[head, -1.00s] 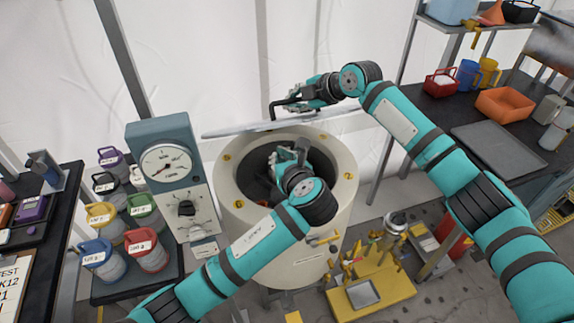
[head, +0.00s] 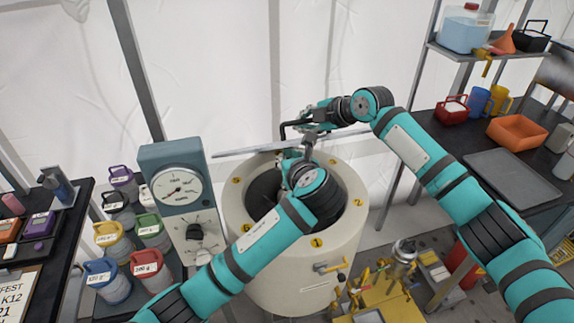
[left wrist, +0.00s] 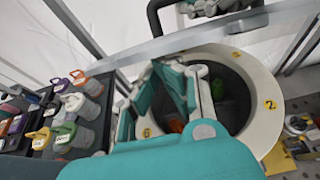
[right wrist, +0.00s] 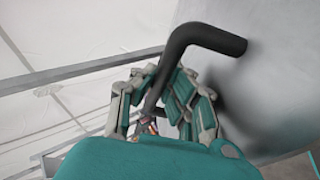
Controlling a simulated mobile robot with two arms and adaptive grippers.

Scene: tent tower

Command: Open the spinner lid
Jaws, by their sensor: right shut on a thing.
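The spinner is a cream drum (head: 300,275) with an open round mouth, which also shows in the left wrist view (left wrist: 262,125). Its grey lid (head: 235,154) is raised at the drum's back and seen nearly edge-on; its face (right wrist: 285,85) fills the right of the right wrist view. My right gripper (head: 307,122) is shut on the lid's black bent handle (right wrist: 205,38). My left gripper (left wrist: 182,72) is at the drum's mouth, below the lid's edge in the head view. Its arm hides part of the opening, and whether its fingers are closed is unclear.
A gauge box (head: 178,190) stands close at the drum's left, with several labelled jars (head: 146,264) beyond it. A yellow tool stand (head: 385,300) is at the front right. A dark table (head: 510,175) with a tray and mugs is at right. White tent wall lies behind.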

